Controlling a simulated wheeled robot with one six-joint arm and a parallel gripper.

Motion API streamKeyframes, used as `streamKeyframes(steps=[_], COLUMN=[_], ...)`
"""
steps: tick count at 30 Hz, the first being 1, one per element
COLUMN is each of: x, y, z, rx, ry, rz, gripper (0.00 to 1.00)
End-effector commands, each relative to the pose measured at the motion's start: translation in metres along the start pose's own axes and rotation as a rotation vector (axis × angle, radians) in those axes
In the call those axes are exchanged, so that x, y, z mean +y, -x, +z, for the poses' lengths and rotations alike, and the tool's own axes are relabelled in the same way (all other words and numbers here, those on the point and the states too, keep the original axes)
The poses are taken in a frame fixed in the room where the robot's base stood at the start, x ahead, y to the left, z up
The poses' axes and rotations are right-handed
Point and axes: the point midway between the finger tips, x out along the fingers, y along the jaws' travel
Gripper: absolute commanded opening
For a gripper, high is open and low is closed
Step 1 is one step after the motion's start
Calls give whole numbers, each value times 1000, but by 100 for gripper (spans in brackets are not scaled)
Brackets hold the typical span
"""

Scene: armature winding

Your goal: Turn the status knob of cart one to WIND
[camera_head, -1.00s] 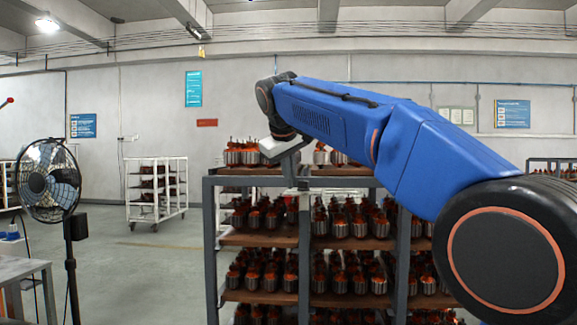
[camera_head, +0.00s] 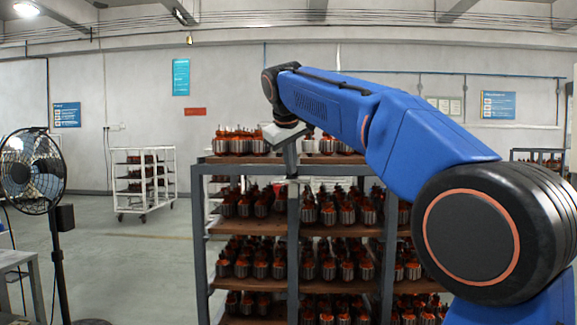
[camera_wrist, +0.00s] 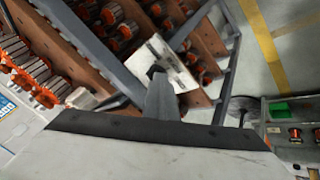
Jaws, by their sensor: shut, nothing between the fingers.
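A grey-framed cart (camera_head: 196,240) with wooden shelves full of armatures stands ahead of me. Its frame and shelves also show in the wrist view (camera_wrist: 85,50). My gripper (camera_head: 291,172) hangs in front of the cart's upper part, at a front upright. In the wrist view my gripper (camera_wrist: 158,80) is shut and empty, its tip over a small pale plate (camera_wrist: 180,70) by the cart frame. A dark shape at the tip may be a knob or the fingertip; I cannot tell which. No WIND marking is readable, and contact is unclear.
A black fan (camera_head: 32,172) stands at the left beside a grey table (camera_head: 18,262). A white cart (camera_head: 145,180) stands farther back. Another rack (camera_head: 545,160) is at the far right. Open floor (camera_head: 135,260) lies left of the near cart.

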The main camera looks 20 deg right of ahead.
Motion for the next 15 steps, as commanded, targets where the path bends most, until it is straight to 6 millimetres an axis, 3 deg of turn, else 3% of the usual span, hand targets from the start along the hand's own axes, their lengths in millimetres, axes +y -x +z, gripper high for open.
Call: streamKeyframes(steps=[2, 15], x=[9, 10], y=[-3, -4], z=[4, 2], rx=[-4, -7], ry=[-5, -7], rz=[13, 17], gripper=[0, 0])
